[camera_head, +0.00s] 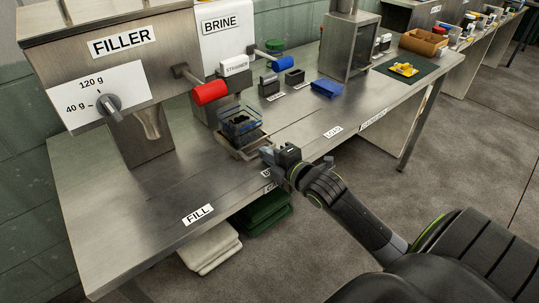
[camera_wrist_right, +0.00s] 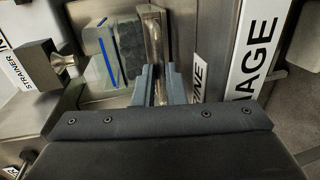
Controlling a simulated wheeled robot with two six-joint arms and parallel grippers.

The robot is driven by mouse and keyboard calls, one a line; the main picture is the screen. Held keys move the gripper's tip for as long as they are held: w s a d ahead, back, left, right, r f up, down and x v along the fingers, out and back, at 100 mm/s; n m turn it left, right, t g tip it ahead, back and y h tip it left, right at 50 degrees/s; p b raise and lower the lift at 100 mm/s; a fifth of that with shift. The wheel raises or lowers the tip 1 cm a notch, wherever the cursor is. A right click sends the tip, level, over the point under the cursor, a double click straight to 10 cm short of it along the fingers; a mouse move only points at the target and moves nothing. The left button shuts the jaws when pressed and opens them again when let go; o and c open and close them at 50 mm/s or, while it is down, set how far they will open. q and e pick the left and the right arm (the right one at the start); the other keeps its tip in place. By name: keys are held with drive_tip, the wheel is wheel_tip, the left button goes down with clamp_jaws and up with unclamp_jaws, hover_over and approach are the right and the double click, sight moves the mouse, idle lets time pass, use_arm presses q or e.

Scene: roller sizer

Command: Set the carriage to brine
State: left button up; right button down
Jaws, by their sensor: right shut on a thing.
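The carriage (camera_head: 236,151) is a low metal tray on the table's slot, in front of the brine machine (camera_head: 228,45). A clear box with blue edges and dark contents (camera_head: 240,124) sits on it; the box also shows in the right wrist view (camera_wrist_right: 118,50). My right gripper (camera_head: 268,155) is at the carriage's front, by the partly hidden BRINE label on the table edge. In the right wrist view its fingers (camera_wrist_right: 160,85) are shut on the carriage's metal handle bar (camera_wrist_right: 154,40). The BRINE label (camera_wrist_right: 201,72) is just beside them. My left gripper is not in view.
The filler (camera_head: 120,70) with its dial and red handle (camera_head: 209,92) stands at the left, above the FILL label (camera_head: 198,214). The LOAD label (camera_head: 333,131) is to the right. A blue block (camera_head: 326,88) and a metal cabinet (camera_head: 349,45) stand further right. The front left table is clear.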

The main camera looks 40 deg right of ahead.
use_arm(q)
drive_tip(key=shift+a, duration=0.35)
use_arm(e)
drive_tip(key=shift+a, duration=0.1)
drive_tip(key=c, duration=1.8)
unclamp_jaws()
drive_tip(key=shift+o, duration=0.2)
